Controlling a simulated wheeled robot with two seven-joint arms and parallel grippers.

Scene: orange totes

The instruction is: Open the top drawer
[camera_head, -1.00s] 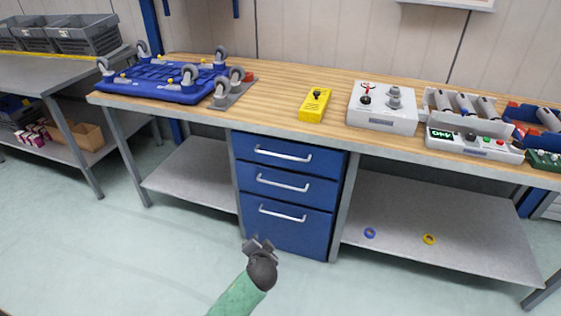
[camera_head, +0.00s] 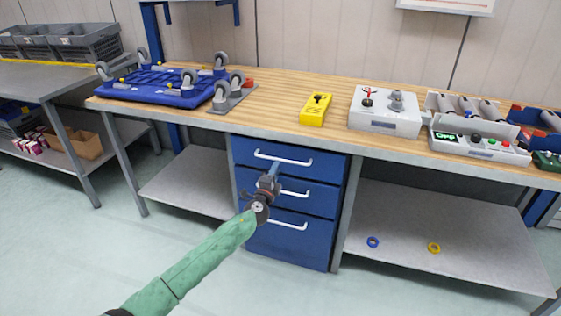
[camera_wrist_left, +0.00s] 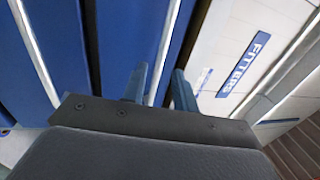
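The top drawer (camera_head: 244,150) is the uppermost of three blue drawers under the workbench. It is closed and has a pale bar handle (camera_head: 300,162). My left gripper (camera_head: 274,166) is at the drawer fronts, just below the top handle, and hides part of the middle drawer and its handle. In the left wrist view my two blue fingers (camera_wrist_left: 161,82) are apart with nothing gripped. A pale handle bar (camera_wrist_left: 168,45) shows in line with the gap between them. I cannot tell whether it lies between the fingers or beyond them. My right gripper is not in view.
The workbench top (camera_head: 275,105) overhangs the drawers. On it are a blue wheeled dolly (camera_head: 165,88), a yellow control box (camera_head: 315,109) and a grey-white control box (camera_head: 385,112). The lower shelf (camera_head: 440,220) is right of the drawers. The floor in front is clear.

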